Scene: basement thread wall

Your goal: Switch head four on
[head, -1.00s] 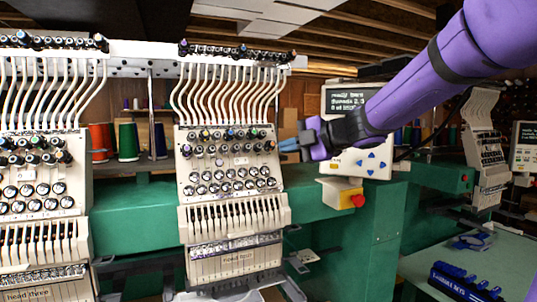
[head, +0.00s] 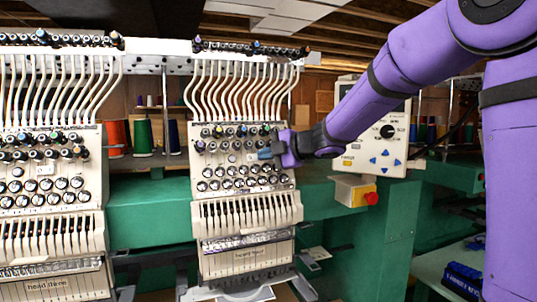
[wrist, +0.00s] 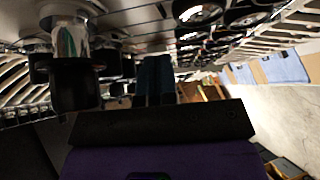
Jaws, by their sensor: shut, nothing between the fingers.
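Head four (head: 247,218) is the cream embroidery head in the middle of the head view, with its name label (head: 249,254) low on the front. Its upper panel carries rows of round dials and dark knobs, and a small pale plate (head: 251,158) sits between the rows. My gripper (head: 263,153) is shut and empty, its blue fingertips in front of the right part of this panel; I cannot tell whether they touch it. In the wrist view the dark fingers (wrist: 155,78) are together, near a large black knob (wrist: 76,75) and dials.
Head three (head: 48,225) stands at the left. To the right are the control box with screen (head: 375,140) and a red button (head: 371,198) on a yellow-and-white box. Thread cones (head: 142,137) stand behind, and the green machine beam (head: 150,205) runs between the heads.

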